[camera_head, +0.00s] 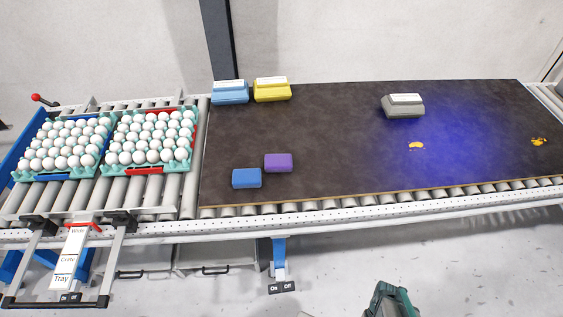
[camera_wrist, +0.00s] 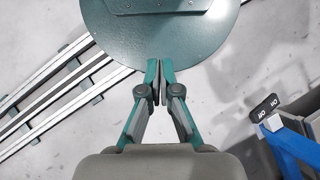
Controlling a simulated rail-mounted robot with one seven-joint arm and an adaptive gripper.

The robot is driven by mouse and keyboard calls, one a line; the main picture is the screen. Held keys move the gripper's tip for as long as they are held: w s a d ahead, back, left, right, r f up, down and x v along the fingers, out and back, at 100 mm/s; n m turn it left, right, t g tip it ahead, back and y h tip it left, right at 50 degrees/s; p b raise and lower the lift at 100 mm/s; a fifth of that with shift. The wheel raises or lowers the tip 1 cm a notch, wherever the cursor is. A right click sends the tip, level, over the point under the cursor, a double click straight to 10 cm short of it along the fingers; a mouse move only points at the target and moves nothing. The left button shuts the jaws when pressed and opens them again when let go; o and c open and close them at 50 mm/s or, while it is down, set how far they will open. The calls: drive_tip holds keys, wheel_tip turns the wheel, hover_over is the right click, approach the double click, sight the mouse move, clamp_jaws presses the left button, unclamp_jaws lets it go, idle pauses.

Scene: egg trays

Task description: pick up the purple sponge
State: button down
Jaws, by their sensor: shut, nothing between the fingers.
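The purple sponge (camera_head: 278,162) lies flat on the dark board (camera_head: 330,130), left of the board's middle and nearer its front edge. A blue sponge (camera_head: 247,178) lies close by, to its lower left. My gripper (camera_wrist: 159,82) shows in the wrist view with its fingers together and nothing between them. It hangs over the grey floor, away from the board. The sponge is not in the wrist view. In the head view only a green and dark piece of my arm shows at the bottom edge.
Light blue (camera_head: 230,92), yellow (camera_head: 272,90) and grey (camera_head: 403,106) labelled boxes stand on the board. Yellow-brown spills (camera_head: 416,146) lie at the right. Egg trays (camera_head: 186,163) sit on rollers at the left. A metal rail (camera_head: 360,214) runs along the front.

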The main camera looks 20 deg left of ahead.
idle(0.4)
unclamp_jaws()
idle(0.4)
